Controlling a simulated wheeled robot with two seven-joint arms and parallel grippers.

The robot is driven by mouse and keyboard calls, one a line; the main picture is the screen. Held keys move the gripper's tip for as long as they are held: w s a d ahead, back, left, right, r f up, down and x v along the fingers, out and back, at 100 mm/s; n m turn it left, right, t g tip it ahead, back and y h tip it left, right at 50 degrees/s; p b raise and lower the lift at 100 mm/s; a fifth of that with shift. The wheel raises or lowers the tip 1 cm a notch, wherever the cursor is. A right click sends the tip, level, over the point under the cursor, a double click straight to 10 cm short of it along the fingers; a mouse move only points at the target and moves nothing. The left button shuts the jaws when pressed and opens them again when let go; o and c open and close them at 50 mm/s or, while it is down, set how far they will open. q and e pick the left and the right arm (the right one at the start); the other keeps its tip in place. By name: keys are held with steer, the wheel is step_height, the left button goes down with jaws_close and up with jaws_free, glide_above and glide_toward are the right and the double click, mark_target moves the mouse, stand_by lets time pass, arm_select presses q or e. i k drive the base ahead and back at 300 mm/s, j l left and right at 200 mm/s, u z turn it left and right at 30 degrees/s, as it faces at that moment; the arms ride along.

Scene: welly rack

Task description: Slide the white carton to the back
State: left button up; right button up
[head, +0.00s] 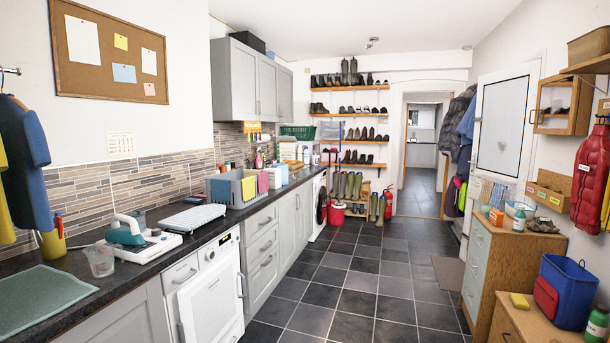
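I cannot pick out the white carton with certainty. A pale, boxy shape (289,151) stands at the far end of the left counter, by the green crate (298,132), but it is too small to tell if it is a carton. A small white container (519,208) stands on the wooden drawer cabinet at the right, also unclear. Neither of my grippers is in view, and no arm shows.
The tiled floor (350,296) is clear down the middle.

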mark_target(274, 177)
steer(key=i+l+z, duration=0.25)
steer(key=i, duration=0.2)
steer(key=i+z, duration=0.3)
steer(key=i, duration=0.15)
steer(key=i+z, duration=0.2)
steer(key=i, duration=2.8)
